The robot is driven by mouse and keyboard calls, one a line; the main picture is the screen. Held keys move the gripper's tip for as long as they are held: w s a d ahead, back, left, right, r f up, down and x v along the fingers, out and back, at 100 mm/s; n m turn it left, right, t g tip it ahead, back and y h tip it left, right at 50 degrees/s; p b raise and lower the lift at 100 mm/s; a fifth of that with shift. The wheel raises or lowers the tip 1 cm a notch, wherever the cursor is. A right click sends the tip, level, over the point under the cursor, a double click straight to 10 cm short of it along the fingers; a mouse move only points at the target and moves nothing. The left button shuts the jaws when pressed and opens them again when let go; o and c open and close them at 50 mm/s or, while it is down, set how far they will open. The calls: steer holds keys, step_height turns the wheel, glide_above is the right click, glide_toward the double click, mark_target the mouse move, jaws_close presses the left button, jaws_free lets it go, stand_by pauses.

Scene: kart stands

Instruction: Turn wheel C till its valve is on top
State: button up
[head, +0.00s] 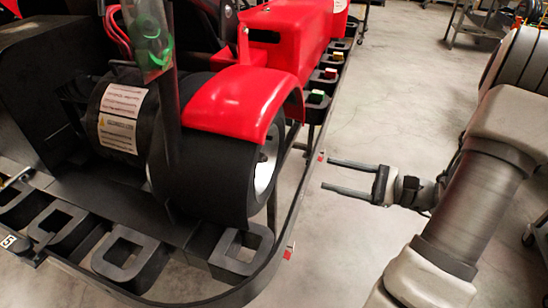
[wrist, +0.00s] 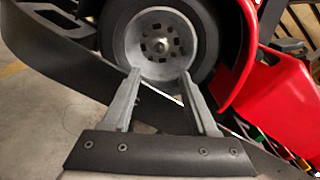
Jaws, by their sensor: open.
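A black kart wheel (head: 215,170) stands under a red fender (head: 235,105) in the head view, its pale rim turned towards my gripper. No letter on this wheel is readable, so I cannot tell if it is wheel C. In the wrist view the wheel's grey rim (wrist: 158,45) faces me, with several holes around its hub; I cannot make out the valve. My gripper (head: 326,174) is open and empty, to the right of the wheel and apart from it. In the wrist view my gripper (wrist: 159,73) has its two fingers spread, pointing towards the lower rim.
A dark stand rail (head: 297,212) runs around the kart between the wheel and my gripper. Black blocks (head: 130,255) sit along it, and small coloured pieces (head: 316,97) lie farther back. Red bodywork (wrist: 285,100) is right of the wheel in the wrist view.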

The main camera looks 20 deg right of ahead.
steer(key=m, duration=0.6)
steer(key=m+b, duration=0.3)
glide_toward(264, 157)
steer(key=x, duration=1)
steer(key=shift+w+a, duration=0.1)
steer(key=shift+a, duration=0.05)
jaws_close()
